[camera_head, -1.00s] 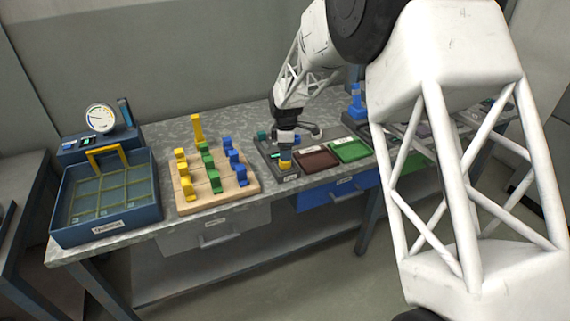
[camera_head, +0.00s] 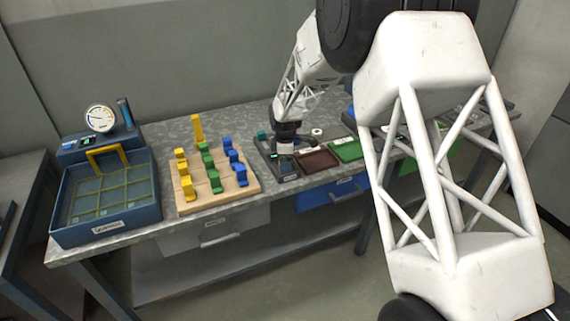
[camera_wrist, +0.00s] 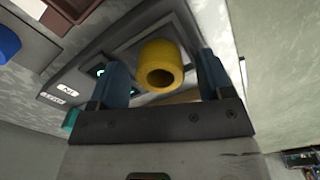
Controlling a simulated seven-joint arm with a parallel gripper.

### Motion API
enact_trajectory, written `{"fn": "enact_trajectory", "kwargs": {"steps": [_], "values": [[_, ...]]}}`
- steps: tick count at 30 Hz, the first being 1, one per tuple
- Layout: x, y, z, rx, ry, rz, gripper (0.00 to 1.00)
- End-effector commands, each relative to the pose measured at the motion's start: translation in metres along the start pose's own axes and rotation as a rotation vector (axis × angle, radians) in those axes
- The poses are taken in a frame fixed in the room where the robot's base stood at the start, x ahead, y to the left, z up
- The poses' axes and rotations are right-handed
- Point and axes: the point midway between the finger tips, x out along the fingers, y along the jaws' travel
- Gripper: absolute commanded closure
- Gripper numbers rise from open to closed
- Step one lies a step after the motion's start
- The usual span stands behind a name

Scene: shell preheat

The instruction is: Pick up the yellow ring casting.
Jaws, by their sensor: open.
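The yellow ring casting (camera_wrist: 160,66) shows in the wrist view, its open bore facing the camera, over a square grey plate (camera_wrist: 128,50). My gripper (camera_wrist: 163,60) is open, with one blue finger to the left of the casting and one to its right. A gap shows on each side, and neither finger appears to touch it. In the head view my gripper (camera_head: 286,150) is low over the dark fixture (camera_head: 284,175) at the bench front. The casting cannot be made out there, hidden by the gripper.
A brown tray (camera_head: 316,161) and a green tray (camera_head: 347,151) lie just right of the fixture. A wooden board (camera_head: 217,203) with yellow, green and blue pieces stands left. A blue bin (camera_head: 107,230) with a gauge is at the far left. Bare bench shows behind the board.

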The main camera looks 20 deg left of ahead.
Motion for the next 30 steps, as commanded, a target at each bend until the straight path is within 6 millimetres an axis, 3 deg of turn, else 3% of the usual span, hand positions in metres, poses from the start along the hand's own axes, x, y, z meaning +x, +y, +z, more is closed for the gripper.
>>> {"fn": "enact_trajectory", "kwargs": {"steps": [4,14,30], "values": [[0.000,0.000,0.000,0.000,0.000,0.000,0.30],[0.000,0.000,0.000,0.000,0.000,0.000,0.81],[-0.012,0.000,0.000,0.000,0.000,0.001,0.82]]}}
